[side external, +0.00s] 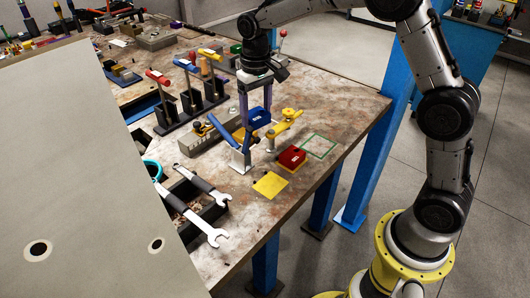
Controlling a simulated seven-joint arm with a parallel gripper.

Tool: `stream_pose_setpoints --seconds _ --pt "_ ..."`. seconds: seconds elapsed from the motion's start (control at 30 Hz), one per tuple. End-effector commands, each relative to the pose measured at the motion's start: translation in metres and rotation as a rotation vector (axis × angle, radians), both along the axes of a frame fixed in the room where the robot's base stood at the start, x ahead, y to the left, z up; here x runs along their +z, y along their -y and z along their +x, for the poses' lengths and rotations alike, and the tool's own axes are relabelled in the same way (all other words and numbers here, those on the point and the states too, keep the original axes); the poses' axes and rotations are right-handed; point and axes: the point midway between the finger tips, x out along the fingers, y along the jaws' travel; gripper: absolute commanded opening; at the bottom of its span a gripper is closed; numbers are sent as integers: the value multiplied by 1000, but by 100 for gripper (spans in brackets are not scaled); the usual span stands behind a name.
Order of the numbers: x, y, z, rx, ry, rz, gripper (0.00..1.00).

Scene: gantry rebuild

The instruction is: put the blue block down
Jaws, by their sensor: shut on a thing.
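The blue block (259,118) has a small white label on top. My gripper (255,108) points down over the work table and is shut on the blue block. I cannot tell whether the block touches the fixture. The finger contact is small in this view, and the block's underside is hidden.
A red block (292,158), a yellow square (270,185) and a green outline (319,146) lie in front and right. Wrenches (197,215) rest over a dark tray at the left.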

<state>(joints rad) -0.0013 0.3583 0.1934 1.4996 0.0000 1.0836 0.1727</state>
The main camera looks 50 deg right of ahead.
Motion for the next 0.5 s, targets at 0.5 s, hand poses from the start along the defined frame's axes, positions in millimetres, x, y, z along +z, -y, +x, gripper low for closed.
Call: stream_pose_setpoints --seconds 0.5 --pt "53 1 -3 -130 1 1 8"
